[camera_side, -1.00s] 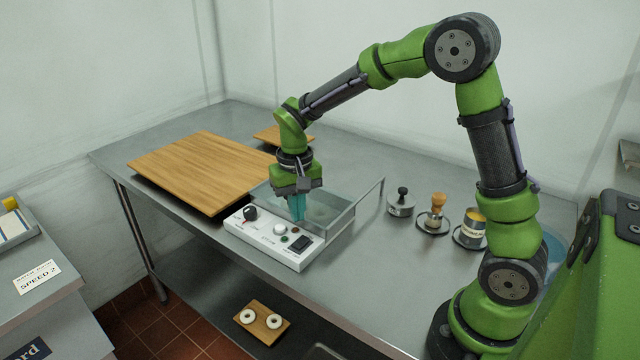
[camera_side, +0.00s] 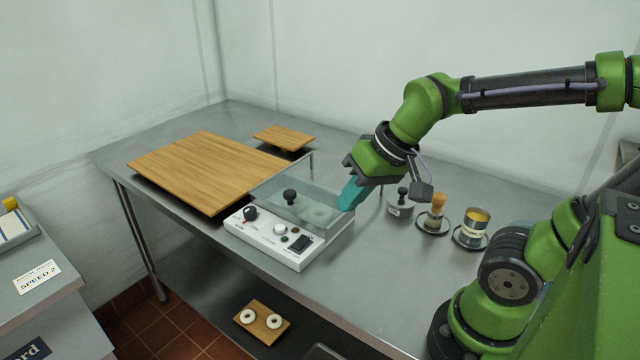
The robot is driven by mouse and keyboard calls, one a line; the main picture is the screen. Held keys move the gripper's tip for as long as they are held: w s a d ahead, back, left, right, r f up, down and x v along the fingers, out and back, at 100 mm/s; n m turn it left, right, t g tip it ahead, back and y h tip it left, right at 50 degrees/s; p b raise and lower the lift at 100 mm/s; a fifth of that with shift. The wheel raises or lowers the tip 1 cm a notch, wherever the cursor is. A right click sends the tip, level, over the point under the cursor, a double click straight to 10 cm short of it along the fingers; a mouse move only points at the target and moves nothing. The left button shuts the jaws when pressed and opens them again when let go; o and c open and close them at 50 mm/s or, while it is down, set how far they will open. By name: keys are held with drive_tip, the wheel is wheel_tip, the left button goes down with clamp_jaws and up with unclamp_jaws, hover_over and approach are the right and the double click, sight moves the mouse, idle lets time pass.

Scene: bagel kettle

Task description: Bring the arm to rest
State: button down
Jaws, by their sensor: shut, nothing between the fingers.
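My gripper (camera_side: 348,196) has teal fingers. It hangs tilted in the air, in the picture just over the right end of the kettle. The fingers look shut and empty. The kettle is a clear-walled basin (camera_side: 338,223) with a white control panel (camera_side: 275,236) on its front, bearing knobs and a dark switch. A dark-knobbed piece (camera_side: 291,197) and a pale ring shape (camera_side: 320,214) show inside or through the basin. My arm reaches in from the right, its forearm nearly level.
A large wooden board (camera_side: 200,168) and a small one (camera_side: 284,137) lie on the steel table (camera_side: 380,290). Several small items, including a dark-knobbed weight (camera_side: 400,205), a wooden-handled tool (camera_side: 437,212) and a yellow-topped can (camera_side: 476,226), stand below my wrist. Two white rings lie on a low board (camera_side: 262,322).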

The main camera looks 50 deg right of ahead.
drive_tip(key=s+r+t, duration=0.1)
drive_tip(key=s+r, duration=0.1)
drive_tip(key=shift+s+a+r+t, duration=0.1)
drive_tip(key=shift+s+r+t, duration=0.05)
drive_tip(key=shift+r+t, duration=0.2)
idle(0.7)
